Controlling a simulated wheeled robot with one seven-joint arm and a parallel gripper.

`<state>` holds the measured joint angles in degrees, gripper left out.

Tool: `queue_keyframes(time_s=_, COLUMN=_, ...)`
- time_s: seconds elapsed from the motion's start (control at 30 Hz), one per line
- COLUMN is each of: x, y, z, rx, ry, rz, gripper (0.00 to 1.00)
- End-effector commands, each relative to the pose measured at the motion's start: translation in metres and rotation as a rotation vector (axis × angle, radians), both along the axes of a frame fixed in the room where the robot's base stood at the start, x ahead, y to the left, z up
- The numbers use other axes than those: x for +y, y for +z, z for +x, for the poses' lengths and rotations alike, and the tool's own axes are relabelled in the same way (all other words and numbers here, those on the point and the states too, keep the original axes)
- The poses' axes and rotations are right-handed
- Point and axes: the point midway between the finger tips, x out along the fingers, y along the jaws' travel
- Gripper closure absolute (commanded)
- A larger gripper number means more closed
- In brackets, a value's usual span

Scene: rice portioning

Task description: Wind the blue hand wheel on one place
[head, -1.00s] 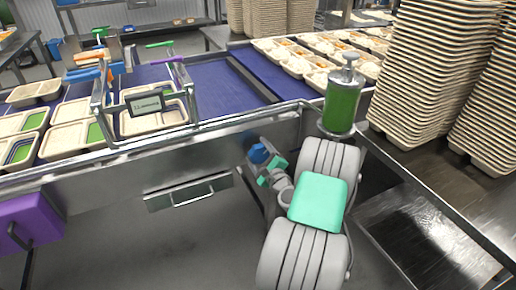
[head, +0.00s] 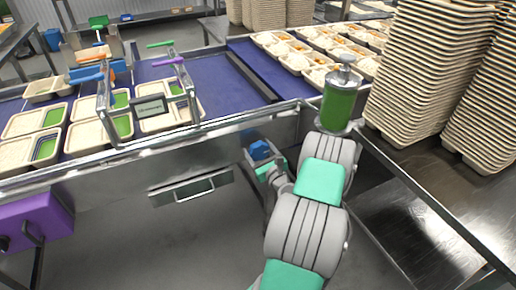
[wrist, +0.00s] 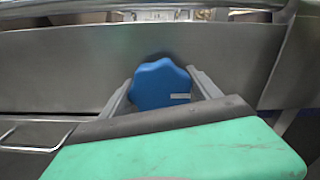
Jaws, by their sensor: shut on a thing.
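The blue hand wheel (head: 260,150) sits on the metal side panel of the conveyor frame, below its top rail. It has a lobed rim and shows large in the middle of the wrist view (wrist: 160,84). My gripper (wrist: 162,92) has one finger on each side of the wheel and is shut on its rim. In the head view my gripper (head: 264,158) is small and partly hidden behind my own wrist. The wheel's shaft is hidden behind the wheel.
A drawer with a handle (head: 192,190) is on the panel left of the wheel. A purple box (head: 36,218) is at the far left. A green dispenser (head: 338,100) stands above my arm. Stacked trays (head: 425,70) stand on the right table. Filled trays (head: 110,128) lie on the blue belt.

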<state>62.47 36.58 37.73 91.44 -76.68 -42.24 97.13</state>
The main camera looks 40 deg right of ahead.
Motion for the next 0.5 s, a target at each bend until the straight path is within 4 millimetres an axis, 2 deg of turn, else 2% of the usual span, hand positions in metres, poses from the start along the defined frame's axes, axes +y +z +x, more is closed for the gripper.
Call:
queue_keyframes(time_s=0.47, x=0.0007, y=-0.0009, z=0.0001, rx=-0.004, ry=0.002, rz=0.02, gripper=0.69)
queue_keyframes(time_s=0.5, x=0.0006, y=-0.0009, z=0.0001, rx=-0.004, ry=0.002, rz=0.02, gripper=0.27)
